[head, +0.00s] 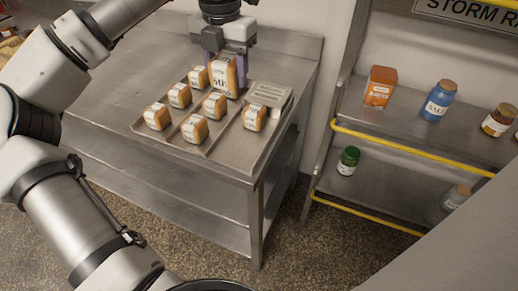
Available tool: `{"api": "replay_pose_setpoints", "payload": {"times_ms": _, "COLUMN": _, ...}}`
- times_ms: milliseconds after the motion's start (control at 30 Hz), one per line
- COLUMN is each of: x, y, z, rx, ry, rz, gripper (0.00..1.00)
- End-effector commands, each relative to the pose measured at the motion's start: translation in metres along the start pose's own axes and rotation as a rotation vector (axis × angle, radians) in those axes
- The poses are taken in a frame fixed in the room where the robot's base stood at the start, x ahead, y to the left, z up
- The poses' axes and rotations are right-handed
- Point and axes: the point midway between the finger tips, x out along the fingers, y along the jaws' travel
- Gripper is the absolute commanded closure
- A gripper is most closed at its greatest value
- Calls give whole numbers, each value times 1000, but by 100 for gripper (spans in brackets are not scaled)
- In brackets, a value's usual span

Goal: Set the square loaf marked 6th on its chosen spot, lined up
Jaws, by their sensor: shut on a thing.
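The square loaf (223,78) is golden brown with a pale printed label that seems to read 6th. My gripper (226,76) points down and is shut on this loaf, with a purple finger on each side. The loaf looks held upright over the back of the metal tray (228,158); whether it touches the tray, I cannot tell. Several similar labelled loaves stand in slanting rows on the tray, such as a front-left loaf (157,117) and a right-hand loaf (254,118). The held loaf hides part of the tray behind it.
A grey slotted plate (268,93) lies at the tray's right back. The steel table (105,118) is bare to the left. A storage rack (400,125) with yellow rails stands at right, holding an orange tin (379,87), a blue jar (437,102) and other jars.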

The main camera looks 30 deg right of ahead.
Motion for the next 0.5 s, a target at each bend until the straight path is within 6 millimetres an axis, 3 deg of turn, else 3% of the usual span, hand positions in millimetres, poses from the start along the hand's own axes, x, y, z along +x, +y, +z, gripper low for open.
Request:
{"api": "replay_pose_setpoints", "payload": {"times_ms": 233, "x": 9, "y": 3, "z": -5, "rx": -8, "ry": -1, "rz": 0, "gripper": 73}}
{"api": "replay_pose_setpoints", "payload": {"times_ms": 500, "x": 75, "y": 2, "z": -6, "rx": -6, "ry": 0, "rz": -3, "gripper": 73}}
